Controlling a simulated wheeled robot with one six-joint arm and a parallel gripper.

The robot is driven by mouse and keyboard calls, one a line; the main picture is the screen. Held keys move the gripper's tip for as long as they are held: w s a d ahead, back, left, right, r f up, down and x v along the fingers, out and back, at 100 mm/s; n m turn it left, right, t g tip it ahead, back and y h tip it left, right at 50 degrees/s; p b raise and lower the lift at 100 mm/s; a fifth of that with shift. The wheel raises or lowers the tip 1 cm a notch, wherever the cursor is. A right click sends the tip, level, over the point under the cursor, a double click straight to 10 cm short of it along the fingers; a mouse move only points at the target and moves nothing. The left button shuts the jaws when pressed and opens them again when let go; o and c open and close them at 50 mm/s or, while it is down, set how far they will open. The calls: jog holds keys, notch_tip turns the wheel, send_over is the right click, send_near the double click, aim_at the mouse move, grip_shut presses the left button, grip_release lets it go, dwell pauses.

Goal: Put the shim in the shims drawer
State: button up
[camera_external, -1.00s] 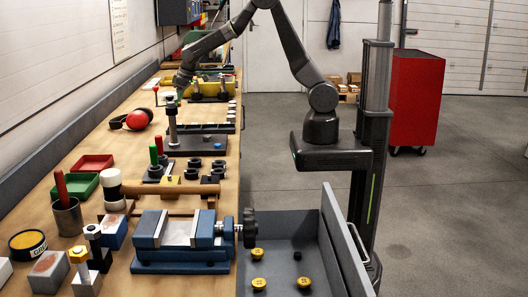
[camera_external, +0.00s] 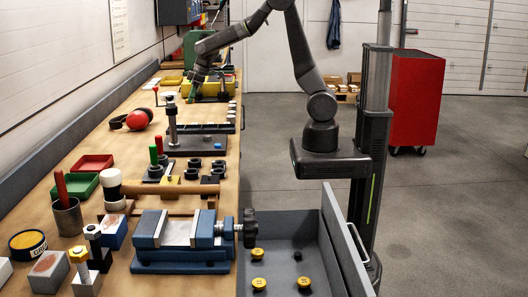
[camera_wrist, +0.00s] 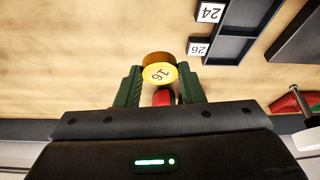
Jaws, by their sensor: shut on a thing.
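My gripper (camera_wrist: 160,88) shows its two green fingers in the wrist view, closed around a round piece with a yellow face (camera_wrist: 158,73) and a brown rim. The face carries a number that looks like 16. A red rounded thing (camera_wrist: 163,97) shows just behind it between the fingers; I cannot tell what it is. In the external view my gripper (camera_external: 192,97) is over the far part of the bench, and what it holds is too small to make out. I cannot identify a shim or a labelled shims drawer for certain.
A grey open tray or drawer (camera_external: 318,240) with yellow and black knobs lies at the near right. A blue vise (camera_external: 180,240) and a red ball-like thing (camera_external: 138,119) are on the bench (camera_external: 120,225). Dark frames with labels 24 (camera_wrist: 210,12) and 26 (camera_wrist: 198,48) lie ahead.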

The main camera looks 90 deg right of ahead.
jog(key=r+m+b, duration=0.1)
jog(key=b, duration=0.1)
send_over(203, 115)
jog(key=s+a, duration=0.1)
jog(key=shift+h, duration=0.3)
jog(key=f, duration=0.9)
jog(key=shift+s+d+f+p, duration=0.1)
jog(key=shift+s+d+p, duration=0.15)
jog(key=shift+p, duration=0.15)
jog(key=shift+f, duration=0.25)
jog(key=o, duration=1.1)
jog(key=shift+r, duration=0.1)
jog(key=shift+c, duration=0.2)
